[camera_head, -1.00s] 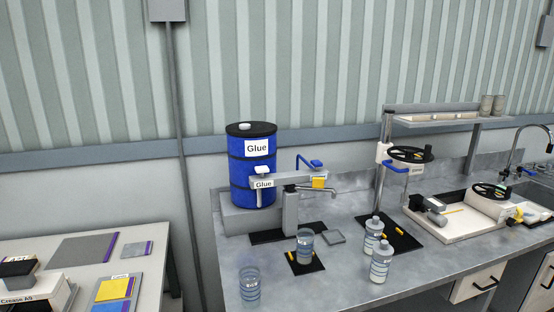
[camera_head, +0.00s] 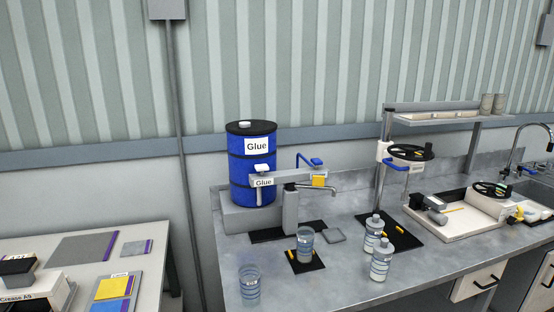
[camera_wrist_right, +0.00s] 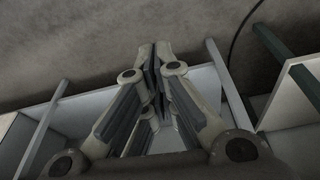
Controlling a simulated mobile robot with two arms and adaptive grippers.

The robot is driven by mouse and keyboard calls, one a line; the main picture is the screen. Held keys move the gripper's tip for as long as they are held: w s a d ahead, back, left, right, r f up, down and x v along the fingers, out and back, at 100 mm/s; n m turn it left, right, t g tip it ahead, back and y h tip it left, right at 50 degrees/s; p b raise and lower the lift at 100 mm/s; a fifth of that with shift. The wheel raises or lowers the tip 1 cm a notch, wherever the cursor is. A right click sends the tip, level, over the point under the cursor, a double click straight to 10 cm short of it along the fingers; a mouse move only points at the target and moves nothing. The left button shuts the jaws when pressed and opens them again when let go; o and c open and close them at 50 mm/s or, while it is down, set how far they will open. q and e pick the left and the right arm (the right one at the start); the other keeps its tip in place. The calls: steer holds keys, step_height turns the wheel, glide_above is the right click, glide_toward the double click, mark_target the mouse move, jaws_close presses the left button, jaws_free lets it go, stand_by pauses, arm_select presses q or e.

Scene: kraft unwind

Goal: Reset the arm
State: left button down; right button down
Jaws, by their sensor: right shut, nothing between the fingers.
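My right gripper (camera_wrist_right: 157,62) shows in the right wrist view, its two fingers drawn together at the tips with nothing between them. It faces a plain brownish-grey surface and touches no object that I can see. Neither of my arms shows in the head view, and my left gripper is not in view.
A grey bench (camera_head: 335,268) holds a blue glue drum (camera_head: 253,180), a dispenser with a spout (camera_head: 290,212), a cup on a black pad (camera_head: 305,243), another cup (camera_head: 249,284) and two bottles. A white table (camera_head: 65,228) with coloured pads stands at the left, a gap between them.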

steer(key=s+d+f, duration=0.1)
steer(key=s+f, duration=0.8)
steer(key=f, duration=0.2)
steer(key=s+d+f+g+b, duration=0.1)
steer(key=s+d+f, duration=0.1)
steer(key=s+f, duration=0.8)
step_height(320, 180, down, 2)
steer(key=shift+d+f+g, duration=0.15)
steer(key=shift+f+g, duration=0.05)
steer(key=shift+g, duration=0.1)
